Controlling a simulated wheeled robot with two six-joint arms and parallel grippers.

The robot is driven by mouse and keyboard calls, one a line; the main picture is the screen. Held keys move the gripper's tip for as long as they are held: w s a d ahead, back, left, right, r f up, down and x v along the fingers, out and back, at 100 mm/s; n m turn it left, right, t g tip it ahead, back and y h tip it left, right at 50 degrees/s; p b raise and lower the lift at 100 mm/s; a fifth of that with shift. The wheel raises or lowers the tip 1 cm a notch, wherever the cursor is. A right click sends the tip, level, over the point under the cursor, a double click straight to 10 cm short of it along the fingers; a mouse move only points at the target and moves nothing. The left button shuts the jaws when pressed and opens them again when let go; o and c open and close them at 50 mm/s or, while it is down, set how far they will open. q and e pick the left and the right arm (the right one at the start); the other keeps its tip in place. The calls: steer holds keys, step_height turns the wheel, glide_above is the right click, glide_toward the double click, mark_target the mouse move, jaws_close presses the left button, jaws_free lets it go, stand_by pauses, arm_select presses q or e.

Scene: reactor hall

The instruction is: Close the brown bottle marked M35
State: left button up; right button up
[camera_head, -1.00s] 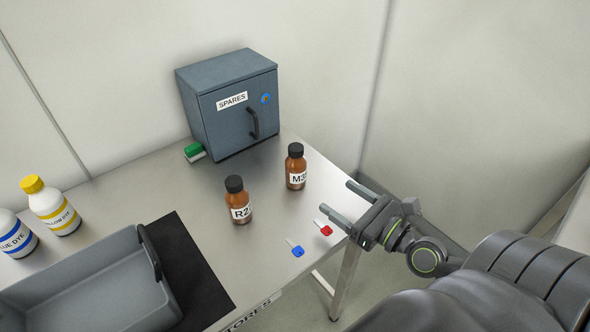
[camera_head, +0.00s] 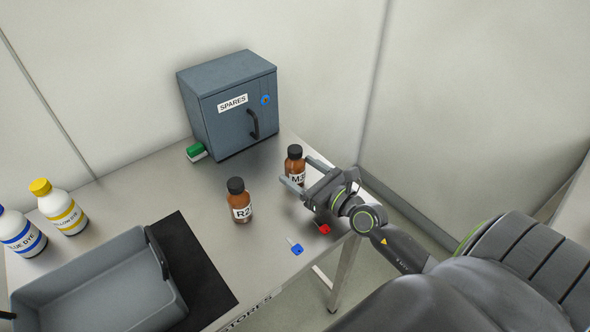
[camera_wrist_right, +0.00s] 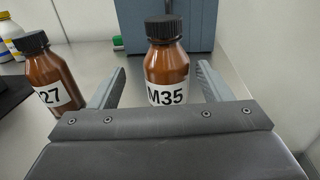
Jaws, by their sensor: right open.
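The brown bottle marked M35 (camera_head: 297,176) stands upright on the table, in front of the grey cabinet. A black cap (camera_wrist_right: 163,27) sits on its neck; I cannot tell how tight it is. My right gripper (camera_head: 297,170) is open and level at the bottle, partly covering its label in the head view. In the right wrist view, the bottle (camera_wrist_right: 168,68) appears between the two open fingers (camera_wrist_right: 161,70), with gaps on both sides and no visible contact. My left gripper is not in view.
A brown bottle marked R27 (camera_head: 239,206) stands left of M35. A red key (camera_head: 323,229) and blue key (camera_head: 297,249) lie near the right edge. The SPARES cabinet (camera_head: 228,103) is behind. A grey tray (camera_head: 100,255) and two dye bottles (camera_head: 60,208) are left.

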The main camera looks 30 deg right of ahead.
mark_target(289, 162)
steer(key=shift+w+f, duration=0.1)
steer(key=shift+w, duration=0.1)
steer(key=w, duration=0.5)
steer(key=shift+a+f+b, duration=0.2)
steer(key=shift+f+b, duration=0.05)
steer(key=shift+b, duration=0.1)
steer(key=shift+s, duration=0.1)
steer(key=c, duration=1.2)
steer(key=shift+o, duration=0.2)
step_height(289, 162, up, 10)
steer(key=p, duration=0.8)
steer(key=shift+r+p, duration=0.1)
steer(key=shift+p, duration=0.25)
